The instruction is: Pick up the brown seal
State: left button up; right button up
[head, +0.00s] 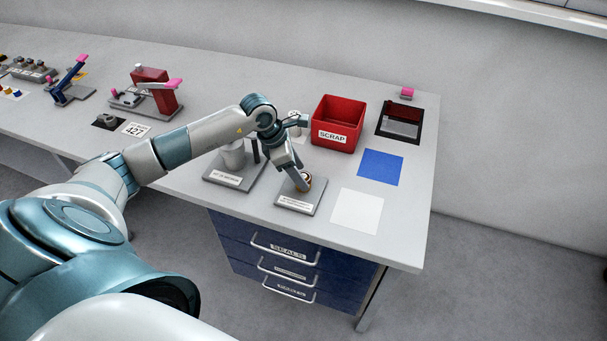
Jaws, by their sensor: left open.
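A small brown and dark round piece (307,182), which looks like the brown seal, sits on a grey labelled plate (308,205) near the front of the bench. My left gripper (301,185) reaches down over that plate, with its fingers open at the round piece. The fingers hide part of the piece, and I cannot tell whether they touch it. My right gripper is not in view.
A red SCRAP bin (338,117), a dark tray (400,122), a blue square (381,167) and a white square (357,211) lie to the right. A grey stand with a light cup (233,156) is close left. Blue drawers (285,262) are below.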

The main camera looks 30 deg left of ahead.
pick_arm(q)
jog(key=shift+f, duration=0.15)
dwell(0.3)
jog(key=c, duration=1.2)
